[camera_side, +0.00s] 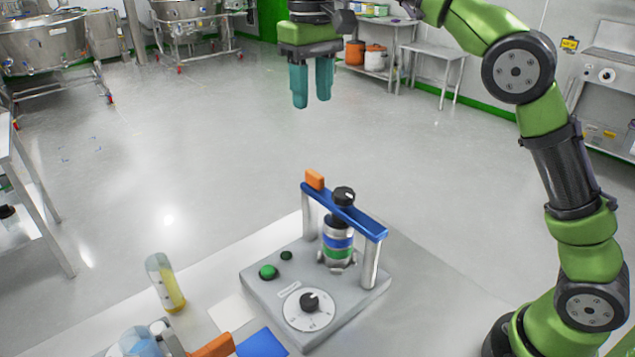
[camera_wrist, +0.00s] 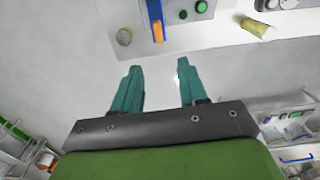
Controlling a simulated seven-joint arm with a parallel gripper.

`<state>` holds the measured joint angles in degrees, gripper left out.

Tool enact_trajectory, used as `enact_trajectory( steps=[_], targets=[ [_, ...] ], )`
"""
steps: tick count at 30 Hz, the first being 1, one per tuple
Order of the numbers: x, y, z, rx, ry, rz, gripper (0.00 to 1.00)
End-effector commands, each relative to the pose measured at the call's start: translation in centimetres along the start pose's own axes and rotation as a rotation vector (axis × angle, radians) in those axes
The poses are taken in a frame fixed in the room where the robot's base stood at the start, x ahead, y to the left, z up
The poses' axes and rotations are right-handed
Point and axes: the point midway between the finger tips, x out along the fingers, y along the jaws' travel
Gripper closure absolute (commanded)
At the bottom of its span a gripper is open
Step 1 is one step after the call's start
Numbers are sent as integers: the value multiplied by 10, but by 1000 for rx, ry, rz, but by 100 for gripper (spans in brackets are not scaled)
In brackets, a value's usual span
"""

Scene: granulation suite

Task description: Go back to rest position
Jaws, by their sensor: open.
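My gripper (camera_side: 312,100) hangs fingers-down in the upper middle of the side view, high above and behind the bench-top device. Its two teal fingers are apart with nothing between them. In the wrist view my gripper (camera_wrist: 155,72) also shows empty, with floor and the table edge beyond its tips. The grey device (camera_side: 262,287) stands on the white table with a blue crossbar (camera_side: 345,212), an orange block (camera_side: 314,180) on the bar's left end, and a black-knobbed metal cylinder with blue and green bands (camera_side: 338,242) under the bar.
A blue pad (camera_side: 262,343) and a white pad (camera_side: 231,312) lie in front. Steel vessels (camera_side: 45,45) and side tables (camera_side: 435,55) stand far back. Open floor lies around my gripper.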

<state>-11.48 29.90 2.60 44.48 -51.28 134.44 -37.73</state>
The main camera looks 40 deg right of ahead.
Motion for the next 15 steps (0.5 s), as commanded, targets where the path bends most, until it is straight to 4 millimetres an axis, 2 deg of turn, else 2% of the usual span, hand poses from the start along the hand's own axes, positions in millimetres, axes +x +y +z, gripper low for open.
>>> enact_trajectory(
  steps=[12,15],
  targets=[
    [-2,0,0,9,2,2,57],
    [1,3,-8,13,32,19,57]
  ],
)
